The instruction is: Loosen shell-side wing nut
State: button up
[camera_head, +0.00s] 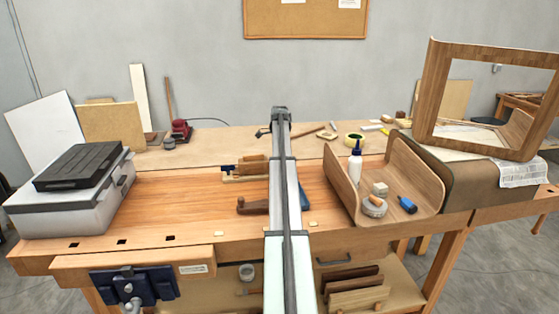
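No wing nut can be made out in the head view. A bent-wood shell (418,173) stands on the right part of the bench, with a white bottle, a round roll, a small block and a blue-handled tool inside it. A square bent-wood frame (432,97) leans at an angle on a brown curved form (462,180) at the right. A long grey bar, which seems to be my arm, runs up the middle of the picture. Its dark far end (281,114) is over the back of the bench, left of the shell. No fingers can be told apart there.
A grey case (70,205) with a black lid stands at the left of the workbench (180,195). A blue vise (133,286) is at the front left. A wooden hand tool (252,206) and clamp-like pieces (245,168) lie near the grey bar. The bench's left-centre is clear.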

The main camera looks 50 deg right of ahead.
grip_shut()
dwell(0.3)
jog(key=shift+n, duration=0.3)
jog(key=n, duration=1.2)
jog(key=shift+n, duration=2.4)
